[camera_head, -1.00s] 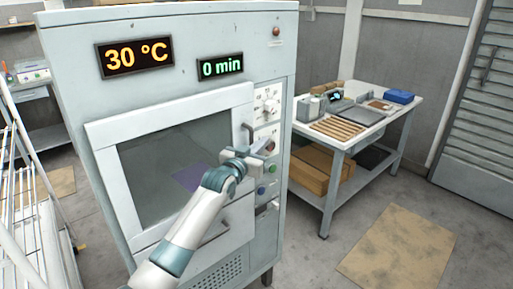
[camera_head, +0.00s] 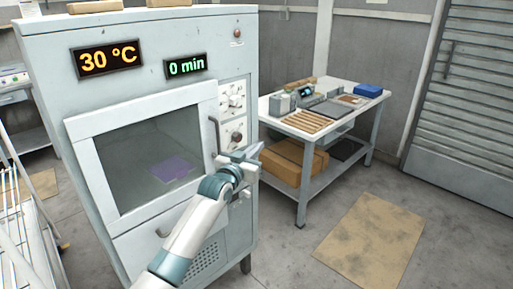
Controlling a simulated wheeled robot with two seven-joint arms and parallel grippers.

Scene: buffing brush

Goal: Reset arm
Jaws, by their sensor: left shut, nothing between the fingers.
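My left gripper (camera_head: 254,156) is shut and empty. It is in front of the right side of a grey oven cabinet (camera_head: 150,30), near the control panel and just right of the door handle (camera_head: 215,135). A clear gap to the panel cannot be judged. My left arm comes in from the bottom and covers part of the cabinet's lower front. The oven door (camera_head: 90,160) looks shut, and a purple sheet (camera_head: 172,168) shows through its window. The displays read 30 °C (camera_head: 107,60) and 0 min (camera_head: 187,66). My right gripper is not in view.
A white table (camera_head: 345,84) with wooden strips (camera_head: 308,121), a blue box (camera_head: 368,90) and small devices stands to the right. A cardboard box (camera_head: 290,160) sits on its lower shelf. A wire rack (camera_head: 15,200) is at the left. A mat (camera_head: 370,240) lies on open floor.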

